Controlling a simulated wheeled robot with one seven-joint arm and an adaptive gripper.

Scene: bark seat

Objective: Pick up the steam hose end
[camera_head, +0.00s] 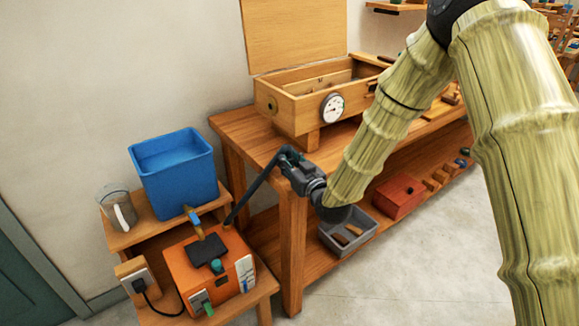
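The dark steam hose (254,191) rises at a slant from beside the orange machine (188,256) to my gripper (288,158). Its upper end meets or passes behind the dark fingers, over the left front corner of the workbench (236,124). My gripper points left and is small and dark in this view. The fingers and the hose end overlap in the same dark tone, so I cannot tell whether the fingers are closed around it or only beside it.
An open wooden box (299,107) with a round gauge (332,108) stands on the bench behind my gripper. A blue tank (174,178) and a clear jug (118,208) are at left. A grey bin (336,250) and red box (399,196) sit on the lower shelf.

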